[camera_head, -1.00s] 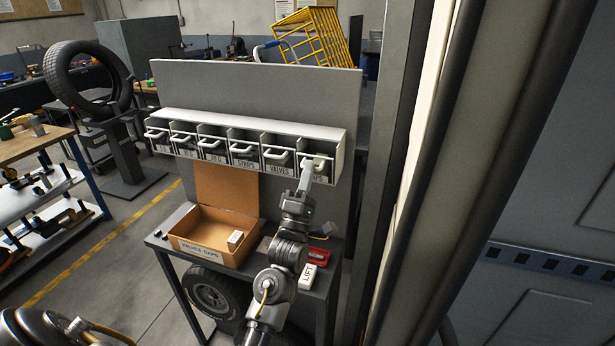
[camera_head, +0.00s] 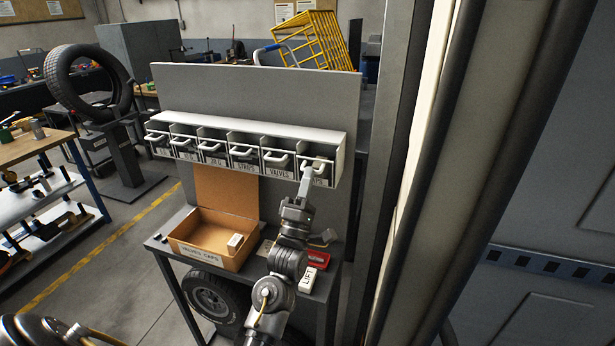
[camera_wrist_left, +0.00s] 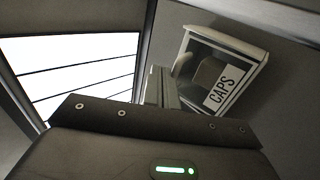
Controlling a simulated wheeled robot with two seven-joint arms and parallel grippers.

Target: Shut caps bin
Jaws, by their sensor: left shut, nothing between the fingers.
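The caps bin (camera_head: 322,182) is at the right end of a row of small bins in the head view. Its label is partly covered by my left gripper. In the left wrist view the bin (camera_wrist_left: 228,68) has a pale rim, a dark inside and a "CAPS" label, and looks tilted. My left gripper (camera_head: 314,170) is shut and empty, its fingertips in front of the caps bin by the pale handle. In the left wrist view the shut fingers (camera_wrist_left: 160,88) are just left of the bin. Contact and how far the bin stands open cannot be told. My right gripper is not in view.
An open cardboard box (camera_head: 208,255) labelled for valves and caps, holding a small white block, stands on the bench below the bins. A red item (camera_head: 318,258) and a white "LIFT" block (camera_head: 308,280) lie right of it. A dark post (camera_head: 385,170) rises close to the right.

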